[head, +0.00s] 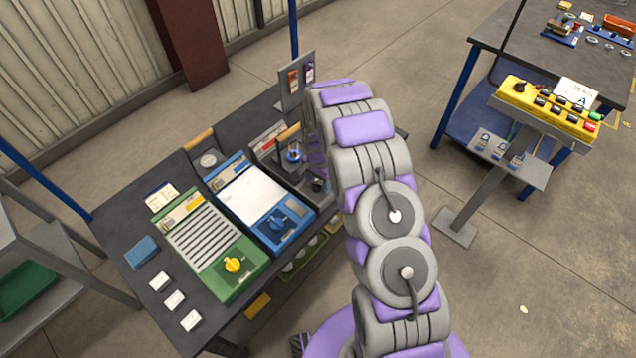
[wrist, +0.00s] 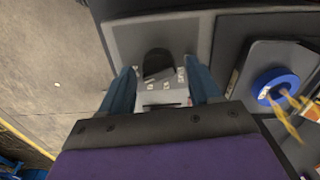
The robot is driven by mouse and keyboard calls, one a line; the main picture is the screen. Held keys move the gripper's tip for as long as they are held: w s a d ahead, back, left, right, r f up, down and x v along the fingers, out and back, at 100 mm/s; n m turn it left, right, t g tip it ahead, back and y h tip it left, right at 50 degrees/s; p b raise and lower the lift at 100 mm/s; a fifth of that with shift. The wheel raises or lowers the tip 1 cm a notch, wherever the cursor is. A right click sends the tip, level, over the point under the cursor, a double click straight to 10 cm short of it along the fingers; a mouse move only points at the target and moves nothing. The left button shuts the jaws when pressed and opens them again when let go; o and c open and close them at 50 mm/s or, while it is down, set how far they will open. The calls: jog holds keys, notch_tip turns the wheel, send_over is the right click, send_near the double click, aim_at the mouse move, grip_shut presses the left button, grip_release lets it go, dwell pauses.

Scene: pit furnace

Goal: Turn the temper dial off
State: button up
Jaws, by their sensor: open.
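In the wrist view a black dial (wrist: 157,64) stands on a grey panel (wrist: 122,40) with small white marks around it, too small to read. My gripper (wrist: 160,70) is open, with one blue finger on each side of the dial. Whether the fingers touch the dial I cannot tell. In the head view a dark knob (head: 318,185) shows at the table's right part, beside my arm, which hides most of that unit and my gripper. A green unit with a yellow dial (head: 233,265) and a blue unit with a blue dial (head: 278,224) stand left of it.
A blue ring-shaped object (wrist: 275,86) with yellowish pieces lies right of the panel in the wrist view. An upright grey board (head: 296,82) stands at the table's back. A yellow control box (head: 547,106) stands apart at right, with open floor between.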

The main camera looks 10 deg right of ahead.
jog(key=shift+a+f, duration=0.1)
jog(key=shift+a, duration=0.1)
jog(key=shift+d, duration=0.1)
jog(key=c, duration=1)
